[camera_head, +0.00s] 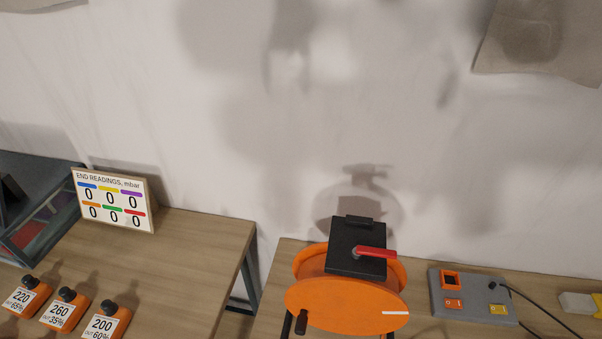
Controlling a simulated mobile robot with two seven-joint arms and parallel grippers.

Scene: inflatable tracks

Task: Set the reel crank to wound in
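An orange reel (345,304) stands on the right wooden table, close to the bottom edge of the head view. Its front disc has a small dark crank handle (301,322) at the lower left and a white mark at the right side of the rim. A black box (356,240) sits on top of the reel, with a red lever (376,253) pointing right. The lower part of the reel is cut off or hidden by the frame edge. Neither of my grippers shows in the head view.
A grey panel (470,312) with orange and yellow parts and a black cable lies right of the reel. On the left table stand a readings sign (113,201) and several orange units with number cards (64,312). A gap separates the two tables.

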